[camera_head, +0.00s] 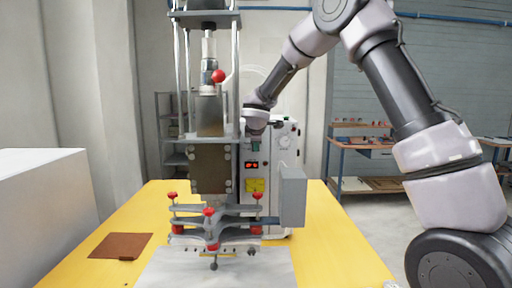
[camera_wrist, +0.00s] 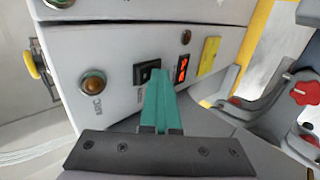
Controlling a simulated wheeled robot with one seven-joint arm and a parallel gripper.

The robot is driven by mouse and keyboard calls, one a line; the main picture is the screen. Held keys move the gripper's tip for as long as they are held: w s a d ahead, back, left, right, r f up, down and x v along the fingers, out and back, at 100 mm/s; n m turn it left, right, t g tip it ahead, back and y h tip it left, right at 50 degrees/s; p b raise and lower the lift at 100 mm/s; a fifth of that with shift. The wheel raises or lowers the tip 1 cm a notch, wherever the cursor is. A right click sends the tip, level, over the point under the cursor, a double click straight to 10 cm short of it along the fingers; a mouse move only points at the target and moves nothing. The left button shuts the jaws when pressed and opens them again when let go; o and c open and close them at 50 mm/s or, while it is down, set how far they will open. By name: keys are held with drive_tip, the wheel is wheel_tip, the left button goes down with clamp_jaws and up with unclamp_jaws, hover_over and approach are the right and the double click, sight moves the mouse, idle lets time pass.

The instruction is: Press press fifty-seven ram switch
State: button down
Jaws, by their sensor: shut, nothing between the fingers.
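The press (camera_head: 211,130) stands on the yellow table, with a white control cabinet (camera_head: 282,155) behind and to its right. In the wrist view, the cabinet face (camera_wrist: 115,60) carries a black rocker switch (camera_wrist: 147,72), an amber round button (camera_wrist: 93,82) and a red lit display (camera_wrist: 183,68). The lettering by the switch is too small or covered to read. My gripper (camera_wrist: 160,74) is shut and empty, its teal fingertips at the switch's lower right edge. I cannot tell whether they touch it.
A fixture with red knobs (camera_head: 208,212) stands below the press head. A grey box (camera_head: 293,197) is at its right. A brown pad (camera_head: 121,246) lies on the table (camera_head: 330,245) at left. The table's right side looks mostly clear.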

drive_tip(key=shift+w+r, duration=0.1)
drive_tip(key=shift+r, duration=0.75)
